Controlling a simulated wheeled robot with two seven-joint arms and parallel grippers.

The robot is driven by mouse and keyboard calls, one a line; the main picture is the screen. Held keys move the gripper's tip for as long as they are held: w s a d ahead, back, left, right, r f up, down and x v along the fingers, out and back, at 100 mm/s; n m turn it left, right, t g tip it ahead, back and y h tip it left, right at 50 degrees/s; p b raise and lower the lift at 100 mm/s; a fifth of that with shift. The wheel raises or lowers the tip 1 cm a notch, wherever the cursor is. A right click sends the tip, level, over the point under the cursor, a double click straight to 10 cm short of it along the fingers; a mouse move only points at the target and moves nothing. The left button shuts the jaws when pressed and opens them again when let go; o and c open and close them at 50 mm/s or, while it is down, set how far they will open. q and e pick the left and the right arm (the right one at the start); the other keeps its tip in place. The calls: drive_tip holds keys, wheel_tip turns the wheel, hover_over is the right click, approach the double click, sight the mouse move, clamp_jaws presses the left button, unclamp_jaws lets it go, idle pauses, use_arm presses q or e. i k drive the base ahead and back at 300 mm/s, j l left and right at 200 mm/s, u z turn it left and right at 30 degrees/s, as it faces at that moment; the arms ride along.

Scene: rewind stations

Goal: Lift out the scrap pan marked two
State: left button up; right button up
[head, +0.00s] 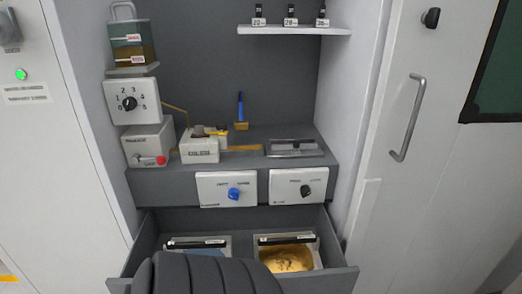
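An open grey drawer (141,262) at the bottom of the station holds two pans side by side. The left pan (222,252) has a dark bar with a pale label along its back, and most of its inside is hidden by a dark ribbed shape at the bottom of the head view. The right pan (316,255) has a similar bar and holds a golden-brown material (286,259). The labels are too small to read, so I cannot tell which pan is marked two. Neither of my grippers is in view.
Above the drawer are two white panels with a blue knob (234,193) and a black knob (305,190). The grey worktop (240,138) carries a white box (199,147) and a flat metal plate (292,148). A door with a handle (407,118) stands right.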

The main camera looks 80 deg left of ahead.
sight(289, 251)
drive_tip(key=u, duration=2.2)
drive_tip(key=k+l+u, duration=0.15)
drive_tip(key=k+u, duration=0.25)
drive_tip(key=i, duration=0.1)
